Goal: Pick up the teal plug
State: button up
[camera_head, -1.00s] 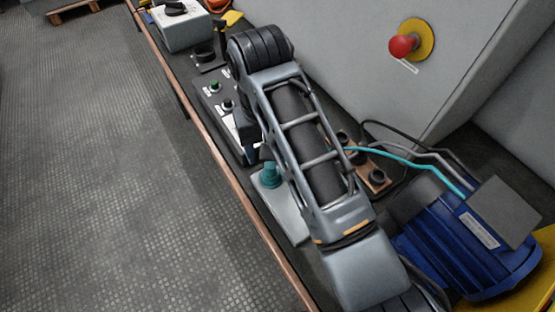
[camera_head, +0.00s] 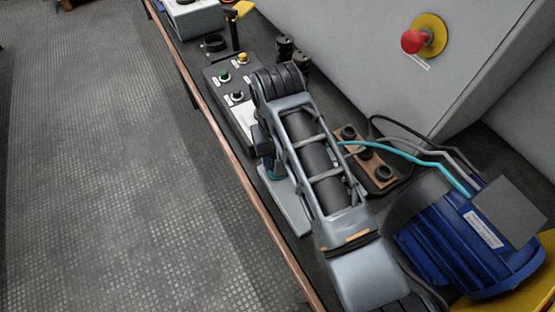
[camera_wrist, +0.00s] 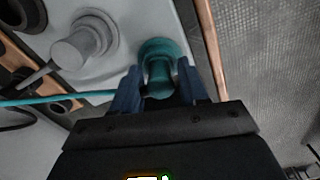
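The teal plug (camera_wrist: 158,62) stands on a pale grey plate (camera_wrist: 118,12) in the wrist view, with a wide round end and a narrower stem. My gripper (camera_wrist: 158,72) has its two blue fingers on either side of the stem, with a small gap showing, so it looks open around the plug. In the head view my gripper (camera_head: 266,152) is low over the plate (camera_head: 288,205), and only a sliver of the teal plug (camera_head: 274,174) shows beneath it. My arm hides the rest.
A grey plug (camera_wrist: 84,42) stands beside the teal one. A teal cable (camera_head: 405,157) runs from the blue motor (camera_head: 470,240) to a terminal block (camera_head: 382,172). A button box (camera_head: 228,85) lies farther along the bench. The copper-coloured bench edge (camera_head: 236,155) is close by.

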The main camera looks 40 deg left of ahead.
jog(key=c, duration=0.7)
grip_shut()
jog(key=shift+r, duration=0.15)
